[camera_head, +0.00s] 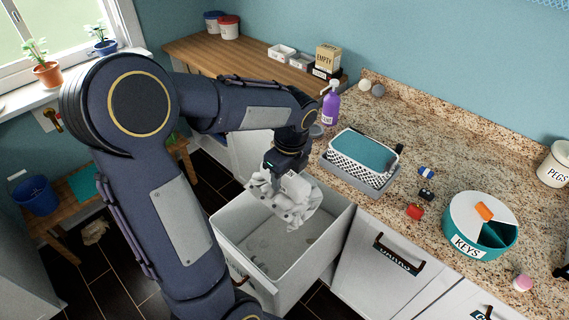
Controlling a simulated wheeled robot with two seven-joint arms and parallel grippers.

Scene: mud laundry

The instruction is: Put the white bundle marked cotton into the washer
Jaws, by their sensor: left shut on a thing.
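A crumpled white bundle (294,211) hangs in my left gripper (285,172). The gripper points down and is shut on it. No cotton marking can be read on it at this size. The bundle is above an open white drawer or bin (333,236) that is pulled out below the counter. I cannot tell whether the bundle touches its rim. I cannot make out a washer for certain. My right gripper is not in view.
The granite counter holds a purple bottle (330,104), a basket with a teal top (362,160), and a round teal KEYS container (480,228). Small items lie between them. A wooden bench (245,60) runs along the back wall. A blue bucket (36,194) stands at left.

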